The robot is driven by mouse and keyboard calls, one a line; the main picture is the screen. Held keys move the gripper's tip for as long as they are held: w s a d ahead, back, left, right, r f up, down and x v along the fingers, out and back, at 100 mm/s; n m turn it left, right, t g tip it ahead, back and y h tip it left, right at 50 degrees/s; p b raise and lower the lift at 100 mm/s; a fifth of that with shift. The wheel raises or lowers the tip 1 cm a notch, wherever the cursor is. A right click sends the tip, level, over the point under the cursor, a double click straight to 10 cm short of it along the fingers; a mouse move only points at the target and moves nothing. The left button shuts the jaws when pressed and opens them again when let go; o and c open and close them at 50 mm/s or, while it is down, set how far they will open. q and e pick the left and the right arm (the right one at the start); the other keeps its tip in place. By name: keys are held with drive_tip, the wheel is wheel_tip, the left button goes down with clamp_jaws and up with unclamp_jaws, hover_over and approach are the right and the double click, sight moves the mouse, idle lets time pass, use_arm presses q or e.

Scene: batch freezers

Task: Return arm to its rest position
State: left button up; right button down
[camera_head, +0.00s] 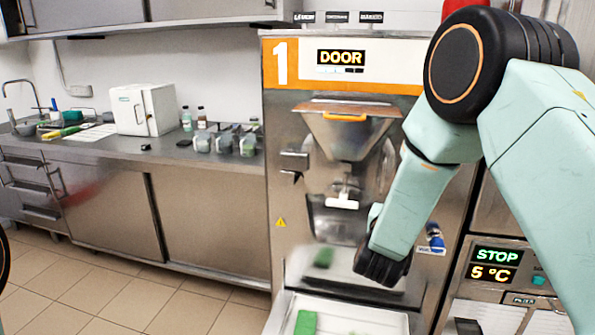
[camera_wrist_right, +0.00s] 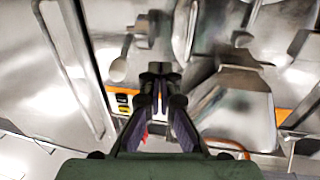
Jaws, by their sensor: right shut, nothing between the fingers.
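My right arm (camera_head: 440,140) crosses the right side of the head view, bent down in front of the batch freezer marked 1 (camera_head: 280,110). Its lower link ends in a dark wrist joint near the lower front of the freezer, and the fingers do not show there. In the right wrist view my right gripper (camera_wrist_right: 160,75) is shut and empty, its fingertips together in front of metal machine parts. I cannot tell whether it touches any of them. My left gripper is not in view.
The freezer has a steel hopper (camera_head: 345,130) and a display reading DOOR (camera_head: 341,57). A tray (camera_head: 355,306) with a green item (camera_head: 306,322) sits below. A second machine's panel (camera_head: 495,265) reads STOP, 5 °C. A counter (camera_head: 200,158) stands left, with clear floor before it.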

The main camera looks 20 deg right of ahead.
drive_tip(key=s+a+f+n+g+y+b, duration=0.1)
drive_tip(key=s+a+f+n+g+y, duration=0.2)
drive_tip(key=f, duration=0.5)
drive_tip(key=s+a+f+y+b, duration=0.1)
drive_tip(key=s+a+f+y, duration=0.3)
drive_tip(key=f, duration=0.4)
drive_tip(key=s+a+f+n+g+y+b, duration=0.15)
drive_tip(key=s+a+f, duration=0.25)
drive_tip(key=f, duration=0.4)
drive_tip(key=s+a+f+n+g+y+b, duration=0.1)
drive_tip(key=s+a+f+g, duration=0.1)
drive_tip(key=s+f, duration=0.3)
drive_tip(key=s+a+f+n+g+y+b, duration=0.1)
drive_tip(key=s+f+g, duration=0.3)
drive_tip(key=s, duration=1)
drive_tip(key=s+a+f+n+g+y+b, duration=0.1)
drive_tip(key=s+a+f+g+b, duration=0.1)
drive_tip(key=s+f, duration=0.6)
drive_tip(key=shift+s+a+g, duration=0.3)
drive_tip(key=shift+s+g, duration=0.35)
drive_tip(key=shift+s, duration=0.55)
